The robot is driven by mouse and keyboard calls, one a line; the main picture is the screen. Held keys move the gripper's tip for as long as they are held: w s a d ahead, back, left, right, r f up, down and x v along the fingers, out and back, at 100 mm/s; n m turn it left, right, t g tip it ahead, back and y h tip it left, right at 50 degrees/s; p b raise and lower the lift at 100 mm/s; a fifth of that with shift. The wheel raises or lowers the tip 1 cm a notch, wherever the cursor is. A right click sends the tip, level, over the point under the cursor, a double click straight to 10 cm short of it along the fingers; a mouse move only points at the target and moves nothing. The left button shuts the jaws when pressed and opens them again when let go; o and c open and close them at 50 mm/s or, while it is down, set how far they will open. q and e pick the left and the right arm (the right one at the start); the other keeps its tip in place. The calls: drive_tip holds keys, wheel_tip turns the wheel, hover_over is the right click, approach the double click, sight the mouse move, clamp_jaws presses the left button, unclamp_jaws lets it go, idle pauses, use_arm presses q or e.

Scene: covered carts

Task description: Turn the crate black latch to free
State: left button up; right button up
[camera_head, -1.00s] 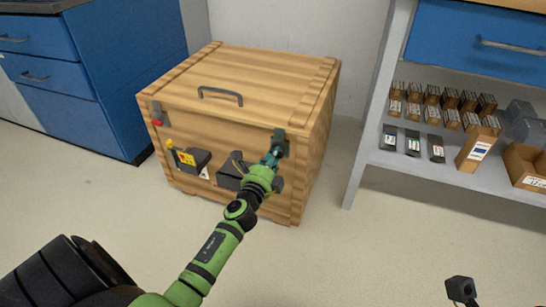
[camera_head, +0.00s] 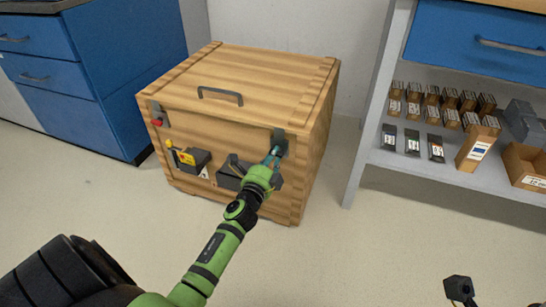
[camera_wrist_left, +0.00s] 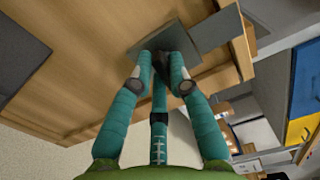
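The wooden crate (camera_head: 230,120) stands on the floor with its lid down. A black latch (camera_head: 281,137) is at the upper right of its front. In the left wrist view the dark latch piece (camera_wrist_left: 160,62) lies between my fingertips, in front of a grey plate (camera_wrist_left: 172,45). My left gripper (camera_head: 274,154) reaches the latch. Its teal fingers (camera_wrist_left: 161,75) lie on both sides of the piece and look closed on it. The fingers partly hide the latch. Another latch with a red part (camera_head: 158,118) is at the front's upper left.
Black corner-like blocks with labels (camera_head: 190,160) stick out of the crate's front, below the latches. A blue cabinet (camera_head: 95,75) stands left. A shelf (camera_head: 375,158) with small boxes stands right. The floor in front is clear.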

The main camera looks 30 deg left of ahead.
use_arm(q)
drive_tip(key=shift+o, duration=1.2)
drive_tip(key=shift+s, duration=0.15)
drive_tip(key=v, duration=1.1)
drive_tip(key=shift+s, duration=0.4)
